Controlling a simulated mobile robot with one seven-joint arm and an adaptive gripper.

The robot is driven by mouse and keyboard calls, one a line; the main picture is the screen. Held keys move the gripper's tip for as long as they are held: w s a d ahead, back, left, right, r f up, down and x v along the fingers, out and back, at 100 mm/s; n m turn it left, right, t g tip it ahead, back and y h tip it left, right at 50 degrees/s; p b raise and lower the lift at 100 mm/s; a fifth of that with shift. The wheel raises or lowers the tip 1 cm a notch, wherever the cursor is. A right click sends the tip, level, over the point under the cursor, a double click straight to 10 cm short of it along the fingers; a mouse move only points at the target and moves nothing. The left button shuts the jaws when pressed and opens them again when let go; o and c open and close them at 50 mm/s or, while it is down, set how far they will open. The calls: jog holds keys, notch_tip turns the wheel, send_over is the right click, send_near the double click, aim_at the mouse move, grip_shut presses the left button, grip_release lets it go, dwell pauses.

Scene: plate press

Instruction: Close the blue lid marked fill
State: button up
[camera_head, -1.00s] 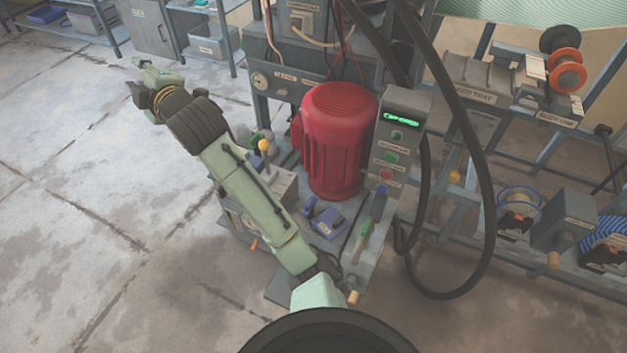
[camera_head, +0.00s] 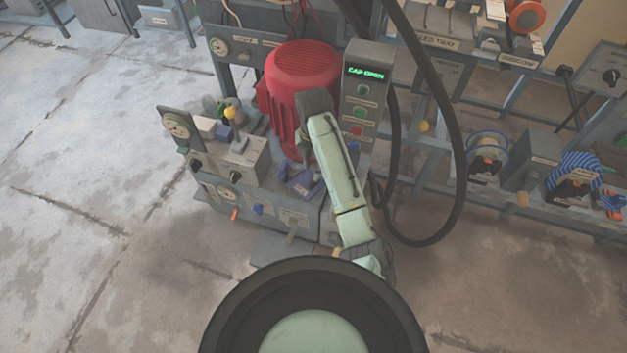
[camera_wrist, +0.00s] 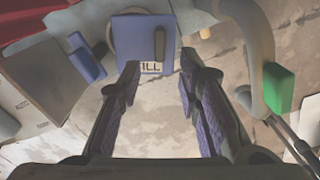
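A blue lid (camera_wrist: 143,32) is at the top of the wrist view, with a dark bar on it and a white label of which "ILL" shows. A grey round rim shows at its left edge; I cannot tell its exact tilt. In the head view a blue part that looks like this lid (camera_head: 304,184) is on the machine in front of the red motor, beside my forearm. My gripper (camera_wrist: 160,68) is open and empty, its two fingers pointing at the lid's lower edge, apparently without touching.
A smaller blue block (camera_wrist: 86,58) is left of the lid, and a green handle (camera_wrist: 280,90) is at the right. The red motor (camera_head: 300,75) stands behind. A button panel (camera_head: 362,98) reads "CAP OPEN". Thick black hoses (camera_head: 455,130) hang right; open floor lies left.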

aim_at(307, 182)
notch_tip(307, 182, down, 7)
jog(key=shift+r+p, duration=0.1)
jog(key=shift+p, duration=0.25)
jog(key=shift+c, duration=0.4)
grip_shut()
dwell(0.4)
